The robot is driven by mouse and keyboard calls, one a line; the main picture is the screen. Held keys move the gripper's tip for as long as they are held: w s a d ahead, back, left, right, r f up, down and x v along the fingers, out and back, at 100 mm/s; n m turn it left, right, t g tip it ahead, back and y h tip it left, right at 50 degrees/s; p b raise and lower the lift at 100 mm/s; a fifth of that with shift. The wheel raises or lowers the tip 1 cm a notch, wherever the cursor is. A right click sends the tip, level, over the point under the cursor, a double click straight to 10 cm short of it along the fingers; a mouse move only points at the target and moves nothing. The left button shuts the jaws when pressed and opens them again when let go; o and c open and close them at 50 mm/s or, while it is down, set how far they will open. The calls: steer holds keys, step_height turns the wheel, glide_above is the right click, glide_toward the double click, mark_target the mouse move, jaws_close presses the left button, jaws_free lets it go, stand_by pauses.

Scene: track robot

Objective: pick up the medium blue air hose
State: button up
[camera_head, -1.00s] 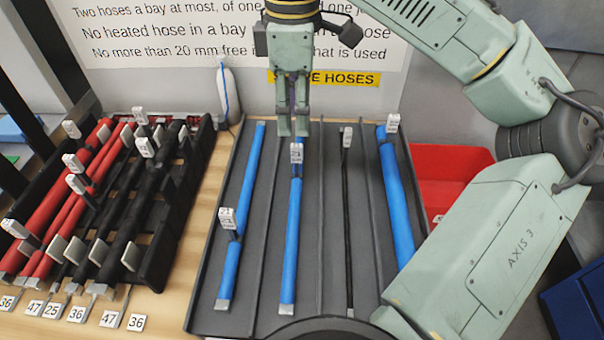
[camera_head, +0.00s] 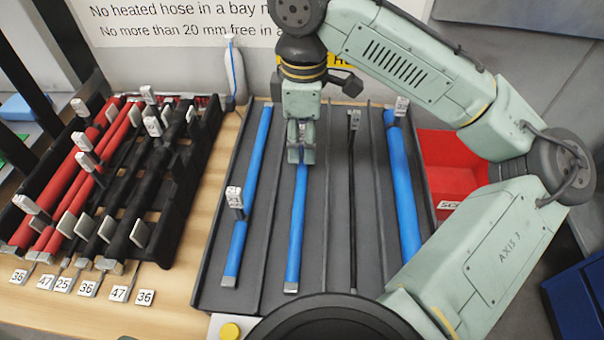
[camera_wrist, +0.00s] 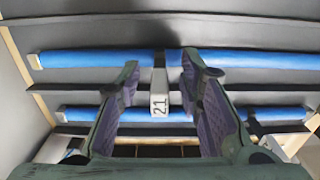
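Three blue hoses lie lengthwise in the grey tray (camera_head: 270,230): a left one (camera_head: 234,255), a middle one (camera_head: 296,225) and a clearly thicker right one (camera_head: 402,185). My gripper (camera_head: 301,156) points down over the far part of the middle hose. In the wrist view the middle hose (camera_wrist: 255,60) crosses in front of my open fingers (camera_wrist: 160,68). Its white tag, marked 21 (camera_wrist: 160,104), stands between them, not visibly gripped. Whether the fingers touch the hose cannot be told. The left hose (camera_wrist: 180,114) runs lower in that view.
A thin black hose (camera_head: 352,220) lies between the middle and right blue hoses, with dividers between bays. A black rack (camera_head: 172,235) of red and black hoses stands left. A red bin (camera_head: 450,165) is right of the tray; a wall sign (camera_head: 180,18) is behind.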

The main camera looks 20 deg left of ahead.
steer(key=shift+c, duration=0.3)
jaws_close()
stand_by(0.3)
